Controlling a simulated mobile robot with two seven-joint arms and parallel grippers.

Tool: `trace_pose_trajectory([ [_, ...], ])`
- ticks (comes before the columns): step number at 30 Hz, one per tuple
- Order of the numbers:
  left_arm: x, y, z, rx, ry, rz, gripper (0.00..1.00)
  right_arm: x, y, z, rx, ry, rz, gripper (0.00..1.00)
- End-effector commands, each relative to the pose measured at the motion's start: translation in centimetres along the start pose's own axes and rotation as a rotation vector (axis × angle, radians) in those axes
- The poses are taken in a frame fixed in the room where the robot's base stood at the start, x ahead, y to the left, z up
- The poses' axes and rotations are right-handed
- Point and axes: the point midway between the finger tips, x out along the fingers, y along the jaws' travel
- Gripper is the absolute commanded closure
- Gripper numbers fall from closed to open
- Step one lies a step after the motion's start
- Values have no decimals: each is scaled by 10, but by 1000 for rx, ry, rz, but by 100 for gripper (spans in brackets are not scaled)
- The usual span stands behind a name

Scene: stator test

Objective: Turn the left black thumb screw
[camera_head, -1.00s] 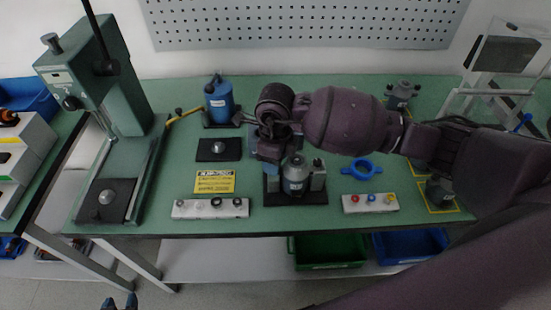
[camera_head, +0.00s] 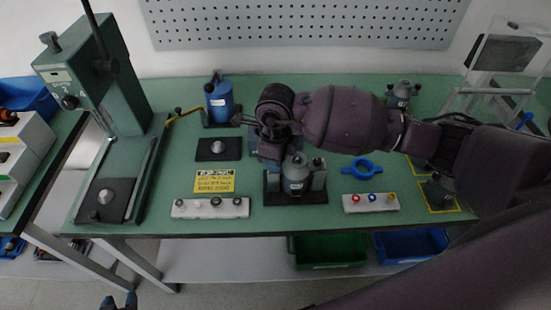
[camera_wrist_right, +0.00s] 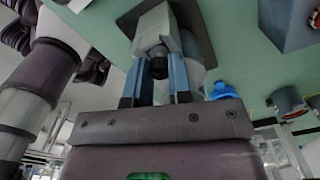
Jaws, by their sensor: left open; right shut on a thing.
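A grey stator fixture (camera_head: 294,178) stands upright on a dark base at the front middle of the green table. A black thumb screw (camera_head: 319,164) tops its right post. My right arm covers the left post and its screw in the head view. In the right wrist view, my right gripper (camera_wrist_right: 158,76) has its two blue-grey fingers on either side of a black thumb screw (camera_wrist_right: 160,66) on the fixture, shut on it. My left gripper (camera_head: 119,302) shows at the bottom left edge of the head view, open and empty, away from the fixture.
A blue motor (camera_head: 219,99) stands behind left, with a yellow label plate (camera_head: 214,181) nearer. Two white boxes with knobs (camera_head: 210,208) and (camera_head: 370,203) flank the fixture. A blue ring (camera_head: 362,169) lies right of it. A green press (camera_head: 130,85) stands at the left.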

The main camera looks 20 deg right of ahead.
Motion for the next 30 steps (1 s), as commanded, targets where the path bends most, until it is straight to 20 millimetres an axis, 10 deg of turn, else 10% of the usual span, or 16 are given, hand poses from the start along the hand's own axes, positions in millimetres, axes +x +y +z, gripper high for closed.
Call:
trace_pose_trajectory([
  [30, 18, 6, 55, 0, -53, 4, 57, 0, 0, 0, -626, 0, -1, 100],
])
